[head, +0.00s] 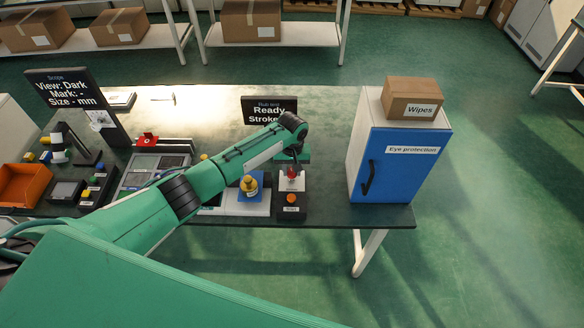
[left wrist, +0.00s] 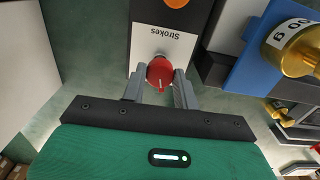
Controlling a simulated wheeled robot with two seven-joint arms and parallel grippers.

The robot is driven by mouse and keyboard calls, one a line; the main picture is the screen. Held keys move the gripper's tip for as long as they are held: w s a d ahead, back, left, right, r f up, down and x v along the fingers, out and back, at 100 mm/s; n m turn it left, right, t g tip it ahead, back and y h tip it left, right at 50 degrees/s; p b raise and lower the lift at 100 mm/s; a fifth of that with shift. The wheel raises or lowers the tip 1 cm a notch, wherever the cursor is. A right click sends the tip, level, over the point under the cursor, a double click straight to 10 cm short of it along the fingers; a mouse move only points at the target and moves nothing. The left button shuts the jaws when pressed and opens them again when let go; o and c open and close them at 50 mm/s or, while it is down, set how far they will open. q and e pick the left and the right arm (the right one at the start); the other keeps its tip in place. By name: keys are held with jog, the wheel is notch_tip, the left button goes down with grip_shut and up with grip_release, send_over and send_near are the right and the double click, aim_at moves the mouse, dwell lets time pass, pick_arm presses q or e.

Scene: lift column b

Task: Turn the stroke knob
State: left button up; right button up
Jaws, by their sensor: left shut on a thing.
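The stroke knob (left wrist: 160,72) is red with a pale pointer mark, on a dark panel with a white label reading "Strokes" (left wrist: 163,44). My left gripper (left wrist: 160,88) has its two grey fingers on either side of the knob and is shut on it. In the head view the red knob (head: 292,173) shows small under my left gripper (head: 291,163), near the table's front edge. The fingers are too small there to make out. A dark sign (head: 269,110) behind reads "Rub test", "Ready" and "Stroke", partly hidden by my arm. My right gripper is not in view.
An orange button (head: 291,198) sits in front of the knob. A brass weight (head: 250,185) on a blue block stands just left. A blue-doored eye protection cabinet (head: 400,165) with a Wipes box (head: 412,99) on top stands right. The table (head: 325,205) is bare between.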

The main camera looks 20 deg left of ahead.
aim_at(292, 172)
pick_arm(q)
jog(key=m+p, duration=0.1)
jog(key=m, duration=0.3)
jog(key=shift+r+m, duration=0.1)
jog(key=shift+m, duration=2.5)
jog(key=o, duration=1)
notch_tip(292, 172, up, 14)
jog(key=b, duration=0.2)
jog(key=shift+b, duration=0.4)
jog(key=shift+f, duration=0.2)
